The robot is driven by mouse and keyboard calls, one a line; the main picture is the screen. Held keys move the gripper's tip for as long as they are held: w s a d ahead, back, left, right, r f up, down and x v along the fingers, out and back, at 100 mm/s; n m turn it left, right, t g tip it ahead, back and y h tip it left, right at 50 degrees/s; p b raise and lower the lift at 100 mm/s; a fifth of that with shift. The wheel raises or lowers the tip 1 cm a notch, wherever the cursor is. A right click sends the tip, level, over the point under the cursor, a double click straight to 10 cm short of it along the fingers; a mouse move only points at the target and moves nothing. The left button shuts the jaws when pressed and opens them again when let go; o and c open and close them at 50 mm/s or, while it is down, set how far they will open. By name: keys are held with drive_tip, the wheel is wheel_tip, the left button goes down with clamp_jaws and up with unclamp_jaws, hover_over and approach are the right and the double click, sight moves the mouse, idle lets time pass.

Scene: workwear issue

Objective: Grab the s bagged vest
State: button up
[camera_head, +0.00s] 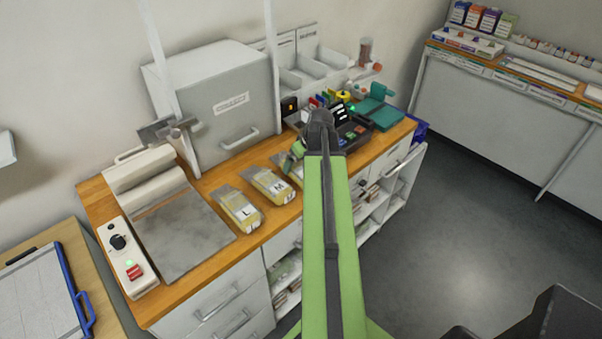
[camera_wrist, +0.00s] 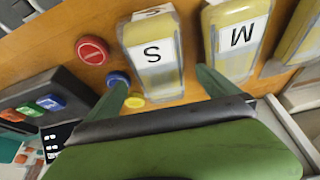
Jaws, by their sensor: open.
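The S bagged vest (camera_wrist: 152,55) is a yellow pack in clear wrap with a white S label, lying on the wooden counter in the wrist view. My gripper (camera_wrist: 160,80) is open, with one green finger on each side of the near end of this bag; I cannot tell whether they touch it. In the head view my gripper (camera_head: 296,157) hides most of the S bag. The M bagged vest (camera_wrist: 236,42) lies just right of it in the wrist view, close to the right finger. The L bagged vest (camera_head: 238,209) lies left of the M bag (camera_head: 270,184) in the head view.
A dark tray (camera_wrist: 50,97) with coloured pieces stands further left. A grey cabinet (camera_head: 222,110) stands behind the bags in the head view.

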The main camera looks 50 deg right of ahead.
sight(299, 165)
drive_tip(key=b+x, duration=0.2)
drive_tip(key=x, duration=0.2)
drive_tip(key=shift+d+b, duration=0.1)
drive_tip(key=shift+b, duration=0.2)
drive_tip(key=shift+r, duration=0.1)
drive_tip(key=c, duration=1.6)
